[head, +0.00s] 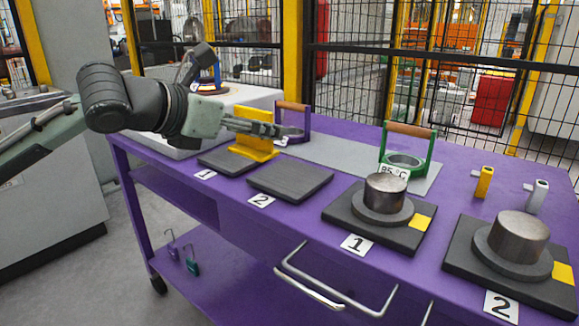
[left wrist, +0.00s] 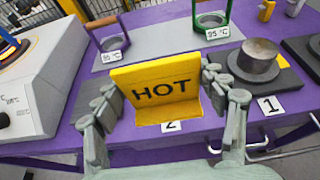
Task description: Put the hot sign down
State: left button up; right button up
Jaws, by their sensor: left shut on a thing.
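The yellow HOT sign (head: 257,146) is an angled plate with black lettering, which reads upright in the left wrist view (left wrist: 160,90). My left gripper (head: 278,131) reaches in from the left and is shut on the sign, with one finger on each side of it in the left wrist view (left wrist: 163,90). The sign is over the left part of the purple table, by the two dark pads. I cannot tell whether its foot touches the surface. My right gripper is in neither view.
Dark left pads (head: 290,181) lie flat, labelled 1 and 2. Metal cylinders (head: 385,195) (head: 518,237) stand on right pads with yellow patches. Purple (head: 296,121) and green (head: 407,150) wooden-handled holders stand behind on a grey mat. A pale machine (left wrist: 35,75) is at left.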

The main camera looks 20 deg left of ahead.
pick_arm(q)
jog(key=x, duration=0.3)
jog(key=f+x, duration=0.1)
jog(key=x, duration=0.3)
jog(key=a+x, duration=0.1)
jog(key=x, duration=0.2)
jog(key=shift+d+f, duration=0.1)
jog(key=shift+f, duration=0.35)
jog(key=shift+w+f+b, duration=0.1)
jog(key=shift+f+b, duration=0.2)
jog(key=shift+f, duration=0.05)
notch_tip(320, 180, down, 3)
jog(key=shift+f+b, duration=0.1)
jog(key=shift+b, duration=0.25)
jog(key=shift+f, duration=0.1)
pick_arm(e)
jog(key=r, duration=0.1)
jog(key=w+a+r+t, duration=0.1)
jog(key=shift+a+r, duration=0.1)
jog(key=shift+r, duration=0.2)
pick_arm(q)
jog(key=o, duration=1.2)
jog(key=shift+c, duration=0.2)
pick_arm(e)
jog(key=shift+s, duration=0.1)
